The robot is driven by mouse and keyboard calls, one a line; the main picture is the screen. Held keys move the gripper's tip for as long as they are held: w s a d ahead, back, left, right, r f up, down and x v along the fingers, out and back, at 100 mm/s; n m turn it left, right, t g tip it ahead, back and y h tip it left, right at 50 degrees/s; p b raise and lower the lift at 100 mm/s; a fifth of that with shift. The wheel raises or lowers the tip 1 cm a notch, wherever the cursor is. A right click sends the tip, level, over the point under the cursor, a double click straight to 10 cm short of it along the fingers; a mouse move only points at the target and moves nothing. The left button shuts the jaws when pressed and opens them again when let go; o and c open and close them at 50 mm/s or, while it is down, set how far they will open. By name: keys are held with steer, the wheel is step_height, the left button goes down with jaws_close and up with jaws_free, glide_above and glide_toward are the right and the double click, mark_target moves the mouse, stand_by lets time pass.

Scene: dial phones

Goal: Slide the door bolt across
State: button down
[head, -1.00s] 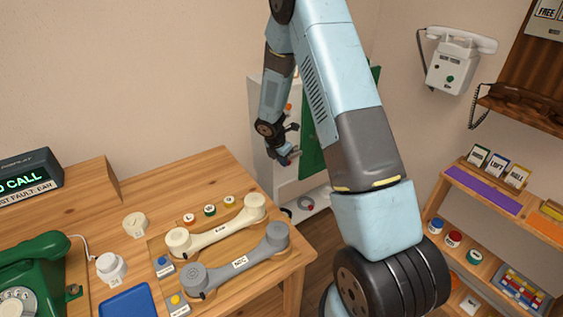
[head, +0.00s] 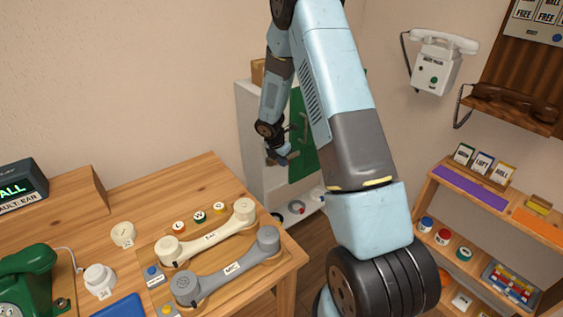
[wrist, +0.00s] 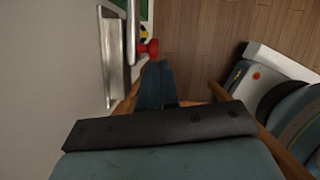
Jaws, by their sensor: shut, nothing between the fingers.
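The white cabinet (head: 247,130) stands behind the table with a green door (head: 297,165) that has a pale vertical handle (head: 304,128). My gripper (head: 279,159) is in front of the cabinet, close to the door. In the wrist view my gripper (wrist: 157,66) is shut and empty, its fingertips just below a red knob (wrist: 152,48). A silver metal strip (wrist: 112,60) and a rounded bar (wrist: 133,30) are left of the knob. I cannot tell which of these parts is the bolt, or whether the fingers touch the knob.
The wooden table (head: 150,200) with two handsets, the cream one (head: 205,235) and grey one (head: 225,267), fills the lower left. A shelf unit (head: 470,215) stands at right, below wall phones. Wooden floor (wrist: 205,50) is open right of the fingers.

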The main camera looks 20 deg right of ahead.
steer(key=s+a+r, duration=0.3)
steer(key=a+r, duration=0.3)
steer(key=r, duration=0.4)
steer(key=shift+s, duration=0.2)
